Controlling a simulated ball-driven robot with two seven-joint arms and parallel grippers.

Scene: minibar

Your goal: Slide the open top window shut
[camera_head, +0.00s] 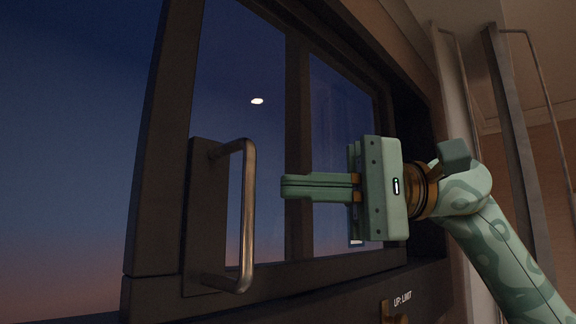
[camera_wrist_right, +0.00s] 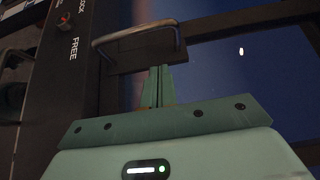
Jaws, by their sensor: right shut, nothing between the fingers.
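The top window (camera_head: 240,60) is a dark-framed glass pane with a metal bar handle (camera_head: 248,215) on a dark plate at its left side. To the left of its frame is a wide opening onto dusky sky. The handle also shows in the right wrist view (camera_wrist_right: 135,33), beyond the fingertips. My right gripper (camera_head: 284,187) is shut and empty, its fingers pointing left, a little to the right of the handle and apart from it. The fingers also show in the right wrist view (camera_wrist_right: 160,70). My left gripper is not in view.
A red knob (camera_wrist_right: 64,22) beside the word "FREE" shows in the right wrist view. Tall doors with long bar handles (camera_head: 545,95) stand at the right.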

